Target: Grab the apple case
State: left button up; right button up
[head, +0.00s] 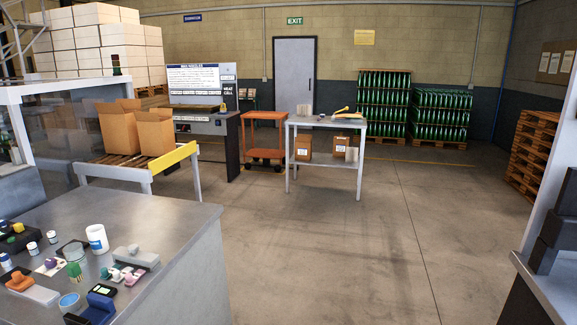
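No case that I can clearly identify as the apple case shows in the head view. Two open brown cartons, a left one (117,131) and a right one (155,134), stand on a roller table at the left; their contents are hidden. Two small labelled brown cartons, a left one (303,148) and a right one (341,143), show under the grey work table in the middle; their labels are too small to read. Neither of my grippers is in view.
A grey counter (170,215) with several small items fills the lower left. The grey work table (327,122) and an orange cart (264,120) stand mid-room. Green bottle pallets (384,100) stand at the back. The floor (350,240) at centre is clear. Another counter edge (540,292) is at right.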

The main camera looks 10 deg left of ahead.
aim_at(157, 139)
jog(key=i, duration=2.6)
jog(key=i+u, duration=0.15)
jog(key=i, duration=0.5)
jog(key=i+l, duration=0.15)
jog(key=i, duration=0.45)
jog(key=i+l+u, duration=0.15)
jog(key=i, duration=0.45)
jog(key=i+j+u, duration=0.15)
jog(key=i, duration=0.35)
jog(key=i+j+u, duration=0.2)
jog(key=i, duration=0.35)
jog(key=i+u, duration=0.15)
jog(key=i, duration=0.4)
jog(key=i+u, duration=0.2)
jog(key=i, duration=0.35)
jog(key=i+l+u, duration=0.15)
jog(key=i, duration=0.35)
jog(key=i+l+u, duration=0.15)
jog(key=i, duration=0.4)
jog(key=i+l+u, duration=0.2)
jog(key=i, duration=0.35)
jog(key=i+l+u, duration=0.15)
jog(key=i+l, duration=0.15)
jog(key=i, duration=0.2)
jog(key=j+u, duration=0.1)
jog(key=u, duration=2.6)
